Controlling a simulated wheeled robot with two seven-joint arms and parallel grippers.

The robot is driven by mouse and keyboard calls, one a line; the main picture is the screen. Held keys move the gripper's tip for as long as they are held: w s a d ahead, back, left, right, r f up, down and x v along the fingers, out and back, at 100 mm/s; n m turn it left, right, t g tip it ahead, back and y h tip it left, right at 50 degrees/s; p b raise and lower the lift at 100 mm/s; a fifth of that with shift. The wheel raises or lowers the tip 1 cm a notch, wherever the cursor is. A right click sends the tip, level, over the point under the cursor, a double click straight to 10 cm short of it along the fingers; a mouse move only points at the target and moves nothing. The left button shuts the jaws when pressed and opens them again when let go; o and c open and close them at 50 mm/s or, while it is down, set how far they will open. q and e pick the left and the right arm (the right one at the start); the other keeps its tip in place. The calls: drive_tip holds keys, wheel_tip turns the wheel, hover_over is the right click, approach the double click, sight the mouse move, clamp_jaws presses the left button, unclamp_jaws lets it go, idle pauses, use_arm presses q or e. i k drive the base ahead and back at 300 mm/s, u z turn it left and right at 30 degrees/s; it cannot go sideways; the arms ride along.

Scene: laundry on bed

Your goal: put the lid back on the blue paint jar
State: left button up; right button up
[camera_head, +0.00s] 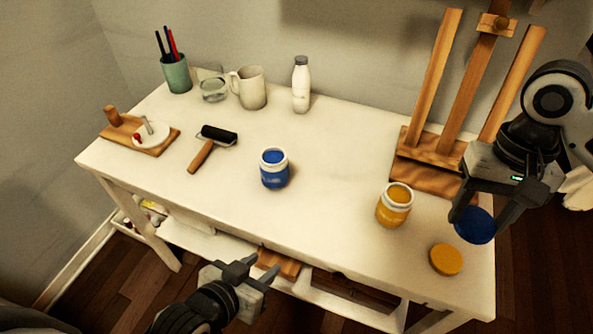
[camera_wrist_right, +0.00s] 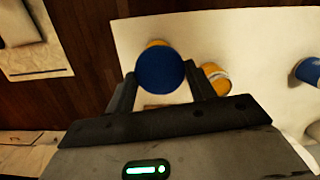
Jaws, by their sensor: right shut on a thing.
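The blue paint jar (camera_head: 274,169) stands upright and open near the middle of the white table, with blue paint showing at its top. It also shows at the right edge of the right wrist view (camera_wrist_right: 308,71). My right gripper (camera_head: 478,219) is shut on the blue lid (camera_head: 475,226), holding it above the table's right end, well to the right of the blue jar. The lid fills the space between the fingers in the right wrist view (camera_wrist_right: 160,71). My left gripper (camera_head: 262,273) is in front of the table's front edge, its fingers apart and nothing between them.
A yellow paint jar (camera_head: 395,204) stands open between the blue jar and my right gripper. Its yellow lid (camera_head: 446,259) lies at the front right. A wooden easel (camera_head: 428,172) stands behind. A roller (camera_head: 211,146), mug (camera_head: 249,88) and white bottle (camera_head: 301,84) are further left.

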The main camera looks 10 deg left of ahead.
sight(273, 161)
drive_tip(key=k, duration=1.4)
drive_tip(key=u, duration=0.35)
drive_tip(key=i, duration=1.5)
